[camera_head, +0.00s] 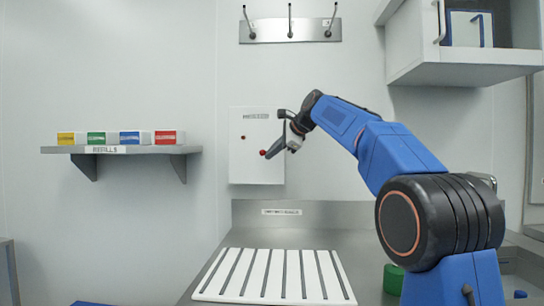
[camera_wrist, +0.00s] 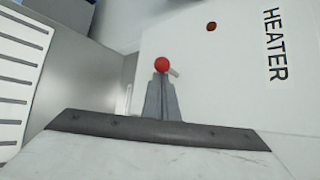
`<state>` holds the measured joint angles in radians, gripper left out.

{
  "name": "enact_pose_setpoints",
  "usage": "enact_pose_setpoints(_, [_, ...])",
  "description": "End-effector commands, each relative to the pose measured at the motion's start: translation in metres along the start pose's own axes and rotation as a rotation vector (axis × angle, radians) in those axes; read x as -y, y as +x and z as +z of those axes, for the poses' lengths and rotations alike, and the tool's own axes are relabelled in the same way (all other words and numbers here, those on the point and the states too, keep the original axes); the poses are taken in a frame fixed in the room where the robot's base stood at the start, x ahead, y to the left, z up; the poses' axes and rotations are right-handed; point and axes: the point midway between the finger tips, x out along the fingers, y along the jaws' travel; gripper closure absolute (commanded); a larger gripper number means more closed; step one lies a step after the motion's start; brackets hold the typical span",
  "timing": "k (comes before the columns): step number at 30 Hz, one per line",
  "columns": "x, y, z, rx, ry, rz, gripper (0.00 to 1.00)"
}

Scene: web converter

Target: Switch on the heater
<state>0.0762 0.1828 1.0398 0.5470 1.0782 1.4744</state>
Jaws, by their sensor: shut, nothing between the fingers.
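The heater panel (camera_head: 250,172) is a white box on the back wall; in the wrist view its face (camera_wrist: 215,85) carries the label HEATER (camera_wrist: 275,45). A dark red round lamp (camera_head: 243,136) sits on it and looks dull in the wrist view (camera_wrist: 211,27). A red ball knob (camera_head: 263,153) shows at the fingertips in the wrist view (camera_wrist: 162,65), with a short pale stem beside it. My gripper (camera_head: 270,151) is shut and empty, its tips (camera_wrist: 161,80) right at the knob. I cannot tell whether they touch it.
A shelf (camera_head: 122,150) with several coloured boxes is on the left wall. A hook rail (camera_head: 290,30) is above the panel, and a white cabinet (camera_head: 460,72) at upper right. A slatted white rack (camera_head: 275,275) lies on the counter below. A green round object (camera_head: 393,278) stands near my arm.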

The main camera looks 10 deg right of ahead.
Motion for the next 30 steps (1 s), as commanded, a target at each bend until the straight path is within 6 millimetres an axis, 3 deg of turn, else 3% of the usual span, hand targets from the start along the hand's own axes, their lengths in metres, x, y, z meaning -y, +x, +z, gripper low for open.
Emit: enact_pose_setpoints(30, [0.016, -0.012, 0.01, 0.002, -0.003, -0.005, 1.0])
